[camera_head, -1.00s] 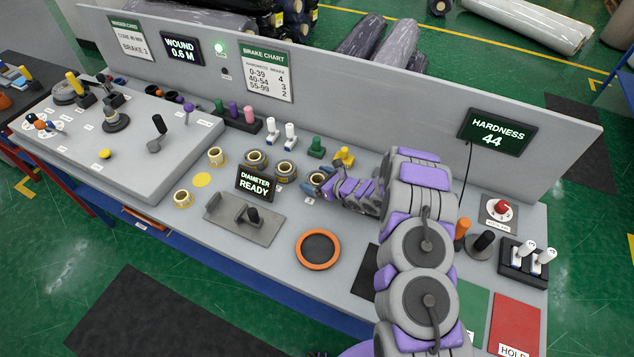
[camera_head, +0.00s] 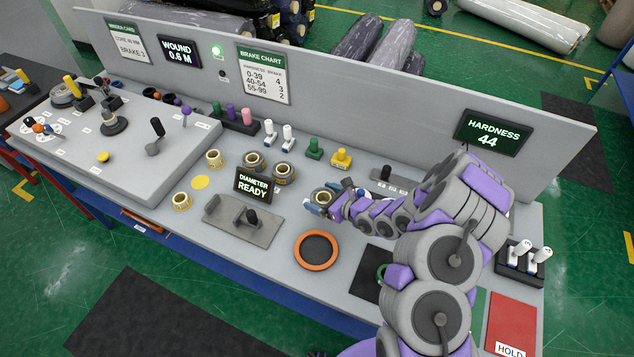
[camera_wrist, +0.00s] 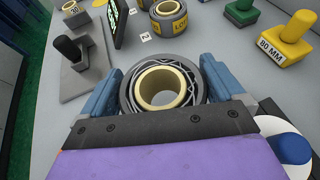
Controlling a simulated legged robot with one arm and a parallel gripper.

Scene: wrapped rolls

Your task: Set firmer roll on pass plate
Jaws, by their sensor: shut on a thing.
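My gripper (camera_head: 320,201) is shut on a dark grey wrapped roll (camera_wrist: 131,92) with a cream core. In the wrist view the roll sits upright between my two blue fingers; I cannot tell whether it touches the table. Two similar dark rolls stand further left, one at the back (camera_head: 252,162) and one nearer me (camera_head: 283,174). The green plate (camera_head: 479,301), left of the red HOLD plate (camera_head: 511,325), is mostly hidden behind my arm, and its label is not visible. The hardness display (camera_head: 489,134) reads 44.
A diameter gauge (camera_head: 240,222) with a READY display (camera_head: 253,185) stands left of my gripper. An orange-rimmed round pad (camera_head: 317,250) lies in front. Coloured stamps (camera_head: 341,157) stand behind.

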